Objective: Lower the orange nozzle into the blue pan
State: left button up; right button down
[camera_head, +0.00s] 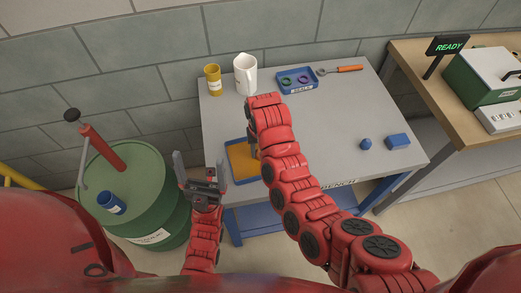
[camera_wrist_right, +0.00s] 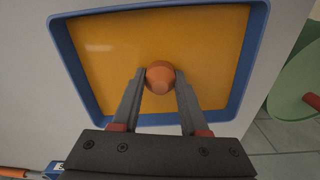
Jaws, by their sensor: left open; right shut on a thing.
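The blue pan (camera_head: 249,181) lies on the grey bench, with a flat orange-yellow fill inside; its blue rim frames the right wrist view (camera_wrist_right: 58,52). My right gripper (camera_wrist_right: 160,76) is shut on the orange nozzle (camera_wrist_right: 159,80), which shows as a rounded orange end between the fingertips. The nozzle is over the pan's fill, near the rim closest to the gripper; I cannot tell whether it touches the fill. In the head view my right arm hides the nozzle and part of the pan. My left gripper (camera_head: 199,169) is open and empty, left of the pan.
A yellow cup (camera_head: 213,80), a white jug (camera_head: 245,75), a blue seals tray (camera_head: 296,82) and an orange-handled wrench (camera_head: 346,69) stand along the bench's back. Blue pieces (camera_head: 397,142) lie at right. A green drum (camera_head: 140,185) stands left, beside my left gripper.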

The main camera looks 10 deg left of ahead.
jog(key=shift+c, duration=1.7)
grip_release()
jog(key=shift+r, duration=0.1)
